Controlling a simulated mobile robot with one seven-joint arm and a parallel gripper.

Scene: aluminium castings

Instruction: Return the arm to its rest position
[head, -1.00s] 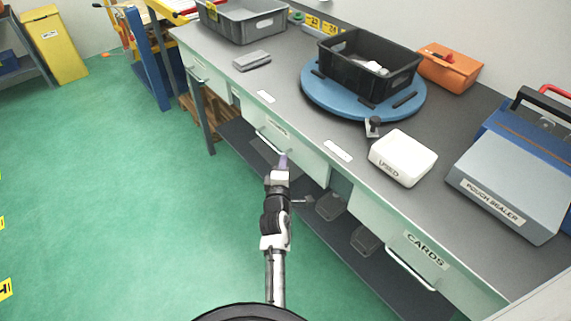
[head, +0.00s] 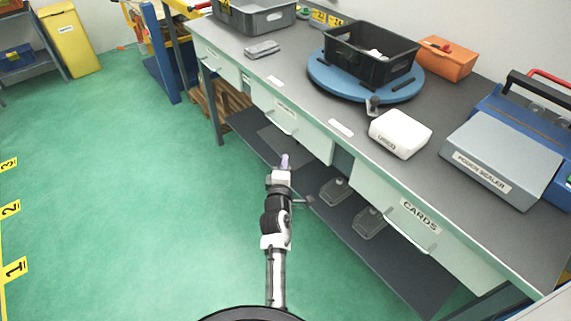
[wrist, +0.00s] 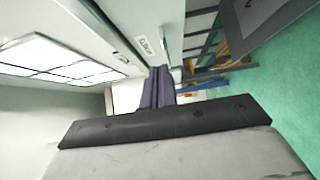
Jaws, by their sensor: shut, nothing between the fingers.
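My gripper (head: 284,161) is in front of the bench, out over the green floor in the head view. It points away from my body towards the bench drawers. In the wrist view its two purple-grey fingers (wrist: 157,88) lie side by side, closed together with nothing between them. The arm runs straight out from the bottom of the head view and touches nothing that I can see.
The grey bench (head: 296,81) runs diagonally on the right, with drawers and a lower shelf (head: 375,260). On it are a black crate (head: 345,62) on a blue turntable (head: 325,84), a white box (head: 400,135) and a pouch sealer (head: 500,155). Green floor (head: 120,200) at left is clear.

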